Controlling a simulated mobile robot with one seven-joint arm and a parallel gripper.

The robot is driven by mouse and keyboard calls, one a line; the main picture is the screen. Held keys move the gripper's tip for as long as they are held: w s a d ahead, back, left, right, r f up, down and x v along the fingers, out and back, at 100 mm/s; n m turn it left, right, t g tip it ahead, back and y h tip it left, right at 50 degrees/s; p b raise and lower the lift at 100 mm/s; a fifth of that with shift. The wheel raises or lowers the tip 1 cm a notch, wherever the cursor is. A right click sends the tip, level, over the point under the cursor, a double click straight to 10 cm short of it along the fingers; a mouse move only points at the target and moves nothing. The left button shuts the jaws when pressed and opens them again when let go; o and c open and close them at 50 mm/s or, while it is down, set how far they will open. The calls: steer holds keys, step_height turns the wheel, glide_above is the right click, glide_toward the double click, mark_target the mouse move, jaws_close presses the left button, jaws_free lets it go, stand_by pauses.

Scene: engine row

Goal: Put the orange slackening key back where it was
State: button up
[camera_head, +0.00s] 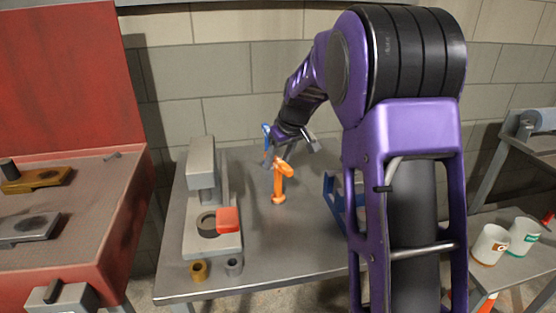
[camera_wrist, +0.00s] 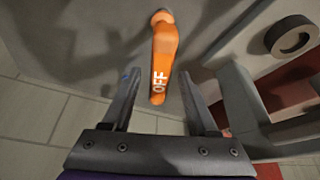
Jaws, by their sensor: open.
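The orange slackening key (camera_head: 281,175) stands upright on the grey table, its lower end on the tabletop and its handle at the top. In the wrist view the orange key (camera_wrist: 163,50) shows white "OFF" lettering on its handle. My gripper (camera_wrist: 158,76) is open, with one finger on each side of the handle's near end; gaps show between handle and fingers. In the head view my gripper (camera_head: 279,155) is at the key's top, just behind it. I cannot tell where the key was before.
A grey press-like fixture (camera_head: 201,165) with a red block (camera_head: 228,219) stands left of the key. A brass ring (camera_head: 198,270) and grey ring (camera_head: 234,266) sit at the front. A blue handle (camera_head: 266,132) is behind my gripper; a blue bracket (camera_head: 331,190) is at right.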

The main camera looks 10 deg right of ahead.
steer(key=p+v, duration=0.1)
steer(key=v, duration=1)
steer(key=shift+s+r, duration=0.2)
steer(key=shift+r, duration=0.15)
